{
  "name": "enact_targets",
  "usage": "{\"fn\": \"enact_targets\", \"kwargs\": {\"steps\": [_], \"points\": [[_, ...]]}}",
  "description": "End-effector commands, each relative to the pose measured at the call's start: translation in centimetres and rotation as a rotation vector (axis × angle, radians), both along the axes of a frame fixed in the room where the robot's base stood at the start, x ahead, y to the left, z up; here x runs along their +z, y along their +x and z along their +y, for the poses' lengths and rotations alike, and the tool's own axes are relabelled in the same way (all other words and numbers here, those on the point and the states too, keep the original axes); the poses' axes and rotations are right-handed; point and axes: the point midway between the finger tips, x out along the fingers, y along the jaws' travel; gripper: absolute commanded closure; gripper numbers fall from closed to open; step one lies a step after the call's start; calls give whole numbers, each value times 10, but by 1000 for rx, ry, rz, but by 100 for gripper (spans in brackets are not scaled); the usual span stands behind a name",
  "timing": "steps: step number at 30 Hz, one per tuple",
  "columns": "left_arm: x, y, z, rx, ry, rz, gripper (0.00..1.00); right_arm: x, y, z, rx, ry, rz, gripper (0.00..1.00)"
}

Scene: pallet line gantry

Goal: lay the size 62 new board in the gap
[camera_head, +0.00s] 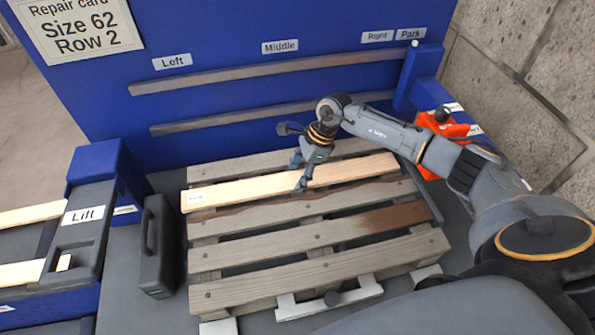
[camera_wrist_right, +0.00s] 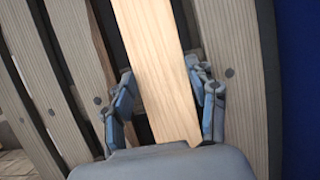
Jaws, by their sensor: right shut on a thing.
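The new board (camera_head: 245,189), pale and clean, lies lengthwise across the pallet (camera_head: 320,270) at the second row from the back, among weathered grey boards. A small label, too small to read, is on its left end. My right gripper (camera_head: 304,184) is above its middle, shut on it, with a finger on each side. In the right wrist view the board (camera_wrist_right: 155,70) runs between the fingers (camera_wrist_right: 160,110), with dark openings beside it. I cannot tell whether it rests fully down or is slightly raised. My left gripper is not in view.
The repair card (camera_head: 80,30) reads Size 62, Row 2. The blue gantry panel has two grey rails (camera_head: 270,73) marked Left, Middle, Right. A black case (camera_head: 157,245) stands left of the pallet, near the Lift station (camera_head: 85,212) with pale boards. A red-orange box (camera_head: 455,130) is at right.

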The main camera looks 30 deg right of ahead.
Motion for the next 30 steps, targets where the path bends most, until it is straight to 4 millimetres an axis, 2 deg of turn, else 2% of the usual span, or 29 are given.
{"fn": "enact_targets", "kwargs": {"steps": [6, 7, 10, 23, 26, 30], "points": [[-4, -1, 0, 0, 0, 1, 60, -2, 1, 0, 0, 1, -1, 84], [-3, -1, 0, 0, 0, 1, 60, -2, 0, 0, 0, 0, 0, 38], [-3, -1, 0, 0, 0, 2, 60, -1, 0, 0, 0, 0, 0, 19], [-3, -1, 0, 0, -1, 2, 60, 5, 0, -2, -1, 0, -2, 19], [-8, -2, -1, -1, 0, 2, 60, 18, 0, -9, -1, -1, -5, 19], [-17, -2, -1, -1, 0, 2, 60, 45, -3, -20, -1, -1, -5, 19]]}}
